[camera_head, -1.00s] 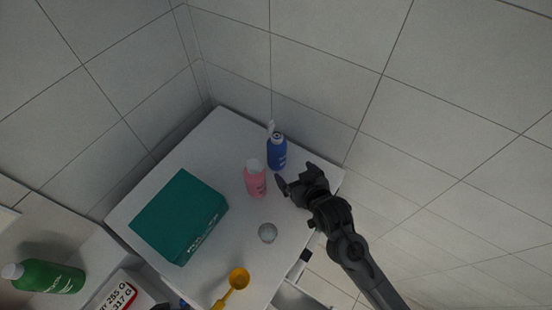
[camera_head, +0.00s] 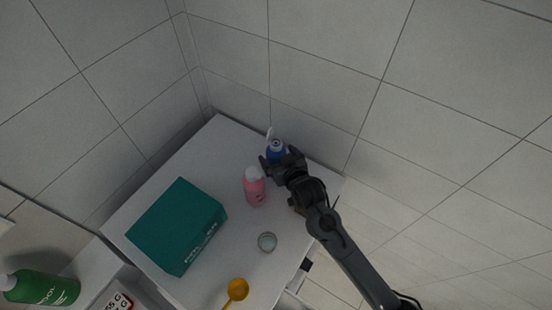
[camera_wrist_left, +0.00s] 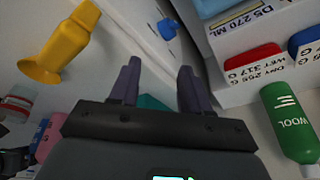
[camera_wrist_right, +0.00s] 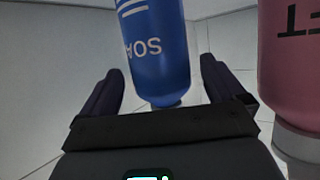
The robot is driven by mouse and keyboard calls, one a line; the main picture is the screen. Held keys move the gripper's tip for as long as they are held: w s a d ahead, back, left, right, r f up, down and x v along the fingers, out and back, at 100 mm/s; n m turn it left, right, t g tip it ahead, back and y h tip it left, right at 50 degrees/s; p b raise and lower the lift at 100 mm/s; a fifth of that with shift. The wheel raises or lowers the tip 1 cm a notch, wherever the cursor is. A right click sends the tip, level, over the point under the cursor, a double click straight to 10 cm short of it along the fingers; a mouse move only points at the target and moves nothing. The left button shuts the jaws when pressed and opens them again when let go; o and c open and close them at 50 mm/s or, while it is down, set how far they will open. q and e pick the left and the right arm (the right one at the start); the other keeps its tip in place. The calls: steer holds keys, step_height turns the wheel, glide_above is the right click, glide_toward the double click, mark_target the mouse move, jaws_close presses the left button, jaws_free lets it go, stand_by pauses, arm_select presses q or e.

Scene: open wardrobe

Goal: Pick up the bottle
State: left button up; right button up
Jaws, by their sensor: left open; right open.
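A blue bottle (camera_head: 275,154) with a white pump top stands near the back edge of the white cabinet top. A pink bottle (camera_head: 254,188) with a white cap stands just in front of it. My right gripper (camera_head: 271,162) is open at the blue bottle and partly hides it. In the right wrist view the blue bottle (camera_wrist_right: 160,50) is between the two open fingers, with the pink bottle (camera_wrist_right: 290,70) outside them at the right. My left gripper (camera_wrist_left: 160,85) is open and empty; it is out of the head view.
A teal box (camera_head: 178,225) lies on the cabinet top (camera_head: 190,150) at the left. Tiled walls stand close behind.

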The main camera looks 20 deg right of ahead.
mark_target(273, 132)
steer(key=shift+p+x, duration=0.35)
steer(key=shift+x, duration=1.45)
steer(key=shift+a, duration=0.1)
steer(key=c, duration=1.3)
steer(key=shift+o, duration=0.2)
steer(key=shift+r, duration=0.1)
step_height(273, 132, up, 9)
steer(key=shift+r+b, duration=0.1)
steer(key=shift+b, duration=0.8)
steer(key=shift+r, duration=0.3)
